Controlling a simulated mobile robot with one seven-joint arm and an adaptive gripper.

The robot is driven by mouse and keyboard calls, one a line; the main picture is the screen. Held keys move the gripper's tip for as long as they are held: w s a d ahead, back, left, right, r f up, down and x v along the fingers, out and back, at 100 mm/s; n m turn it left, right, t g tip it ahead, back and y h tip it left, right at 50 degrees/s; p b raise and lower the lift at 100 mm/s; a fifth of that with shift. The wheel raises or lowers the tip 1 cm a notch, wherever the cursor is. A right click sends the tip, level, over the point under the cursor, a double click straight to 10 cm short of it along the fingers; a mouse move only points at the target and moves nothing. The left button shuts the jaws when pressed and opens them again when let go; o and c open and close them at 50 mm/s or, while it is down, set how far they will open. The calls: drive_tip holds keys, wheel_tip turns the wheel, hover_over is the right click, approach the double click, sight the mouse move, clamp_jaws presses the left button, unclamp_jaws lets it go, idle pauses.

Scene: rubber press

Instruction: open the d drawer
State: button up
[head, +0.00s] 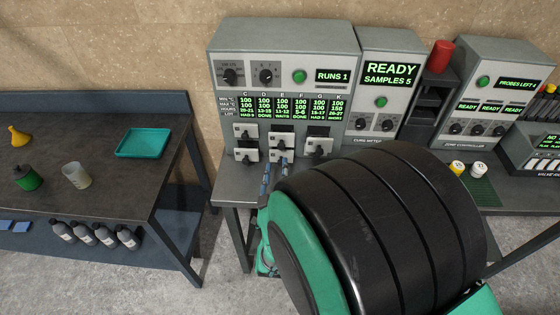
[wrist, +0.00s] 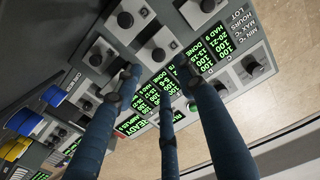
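The grey unit (head: 300,50) has a green readout with columns headed C, D, E, F, G and K. Below it are small pale drawer fronts with dark knobs, in two rows; one is the lower left front (head: 246,155). No letter is readable on the fronts, so I cannot tell which is D. Fronts with knobs (wrist: 159,46) show beyond the fingertips.
A dark bench (head: 100,185) with a teal tray (head: 143,142), a beaker (head: 77,176) and a green bottle (head: 28,178) is at the left. A cure meter (head: 385,75) stands right of the drawers. My arm hides much of the lower right. A gap separates the two benches.

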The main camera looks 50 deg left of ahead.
drive_tip(key=shift+v, duration=1.2)
drive_tip(key=shift+w, duration=0.1)
drive_tip(key=w+d+r+m+h, duration=0.2)
drive_tip(key=w+d+r, duration=0.25)
drive_tip(key=w, duration=0.45)
drive_tip(key=w+d+r+m+g+h, duration=0.1)
drive_tip(key=w+d+r, duration=0.25)
drive_tip(key=d, duration=0.35)
drive_tip(key=w+d+r+g+h, duration=0.1)
drive_tip(key=w+d+r+h, duration=0.15)
drive_tip(key=d+r, duration=0.4)
drive_tip(key=w+d+r+m+g+h, duration=0.15)
drive_tip(key=w+d, duration=0.25)
drive_tip(key=d, duration=0.5)
drive_tip(key=s+d+r+h, duration=0.15)
drive_tip(key=d+r, duration=0.25)
drive_tip(key=d, duration=0.8)
drive_tip(key=s+d+r+m+g+h, duration=0.1)
drive_tip(key=s+d+m+g+h, duration=0.1)
drive_tip(key=s+d, duration=0.8)
drive_tip(key=s+d+r+m+g+h, duration=0.1)
drive_tip(key=s+d+r+m+h, duration=0.1)
drive_tip(key=s+d, duration=0.8)
drive_tip(key=d, duration=0.5)
drive_tip(key=shift+g, duration=0.35)
